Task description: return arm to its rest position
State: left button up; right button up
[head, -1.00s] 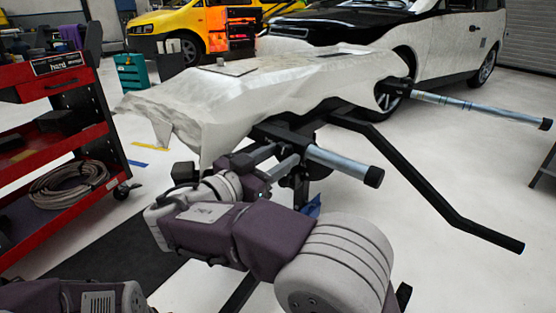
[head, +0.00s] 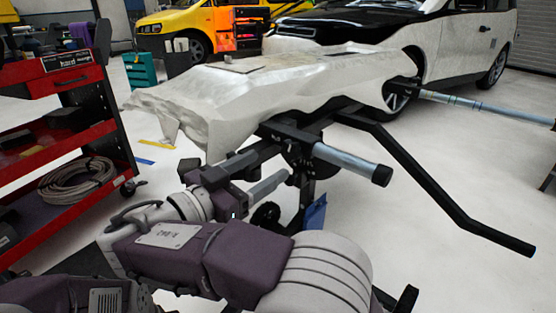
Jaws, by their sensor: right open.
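My right arm (head: 240,255) reaches in from the bottom right, with its purple forearm bent across the lower middle of the head view. Its gripper (head: 230,185) points away from me, just left of the stand's lower bars. It is open and I see nothing held in it. The stand's dark frame lies close by or behind it, and I cannot tell whether they touch. A link of my left arm (head: 70,296) shows at the bottom left corner. The left gripper is out of the picture.
A panel under crumpled white film (head: 255,95) lies on a black stand (head: 440,200) whose bars stick out right and forward. A red tool cart (head: 75,190) with a coiled hose (head: 77,180) stands left. A partly wrapped car (head: 450,50) is behind. Floor at right is open.

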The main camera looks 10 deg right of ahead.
jog(key=shift+v, duration=0.9)
